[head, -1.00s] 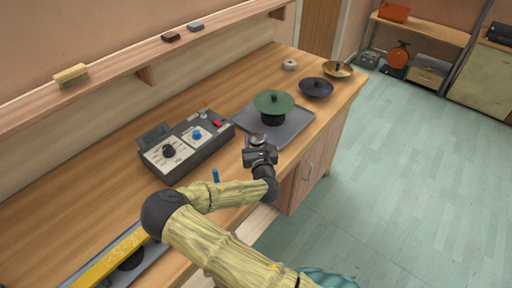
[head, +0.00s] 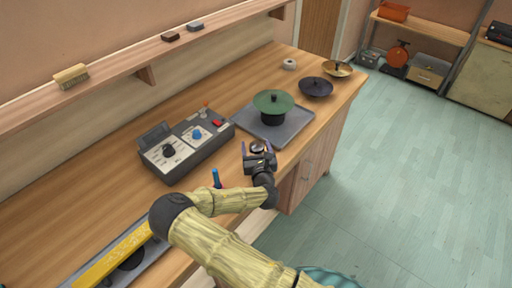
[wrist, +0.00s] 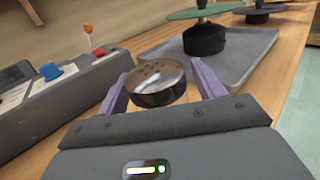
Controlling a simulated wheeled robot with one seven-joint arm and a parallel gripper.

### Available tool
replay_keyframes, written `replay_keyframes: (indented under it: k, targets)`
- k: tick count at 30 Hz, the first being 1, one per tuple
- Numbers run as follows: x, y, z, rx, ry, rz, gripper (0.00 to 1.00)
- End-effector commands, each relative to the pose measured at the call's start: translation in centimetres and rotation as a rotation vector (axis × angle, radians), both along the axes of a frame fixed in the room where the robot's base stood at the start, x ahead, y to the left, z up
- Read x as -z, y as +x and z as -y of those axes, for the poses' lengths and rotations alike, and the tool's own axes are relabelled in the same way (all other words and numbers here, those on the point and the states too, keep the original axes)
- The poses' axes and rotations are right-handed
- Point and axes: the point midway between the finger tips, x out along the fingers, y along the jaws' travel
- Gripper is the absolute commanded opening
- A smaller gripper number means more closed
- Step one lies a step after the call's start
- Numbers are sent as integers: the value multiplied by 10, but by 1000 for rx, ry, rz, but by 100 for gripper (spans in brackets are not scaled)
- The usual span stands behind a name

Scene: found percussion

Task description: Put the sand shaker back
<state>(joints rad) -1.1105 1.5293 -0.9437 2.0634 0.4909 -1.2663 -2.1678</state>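A small round jar with a speckled brown top and a shiny, glassy side, which looks like the sand shaker (wrist: 158,82), is between my fingers. In the head view it shows as a small dark and pale round thing (head: 259,147) at the front of the bench, just before the grey tray. My gripper (head: 257,148) is around it with its two purple fingers spread, one on each side. In the wrist view my gripper (wrist: 160,88) shows a gap at the right finger; whether the left finger touches is unclear. The shaker's base is hidden.
The grey tray (head: 294,130) holds a green disc (head: 273,101) on a dark base. A grey control box (head: 186,149) with knobs stands left of my gripper, and a blue upright peg (head: 216,177) is near my forearm. Dark (head: 316,87) and brass (head: 338,69) pans lie beyond.

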Motion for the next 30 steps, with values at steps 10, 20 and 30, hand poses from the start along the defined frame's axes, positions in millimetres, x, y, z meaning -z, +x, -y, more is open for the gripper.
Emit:
replay_keyframes:
  k: [10, 20, 30]
  targets:
    - [-4, 0, 0, 0, 0, 0, 68]
    - [0, -42, 7, 1, -3, -1, 68]
    - [0, -102, 19, 0, -2, -2, 68]
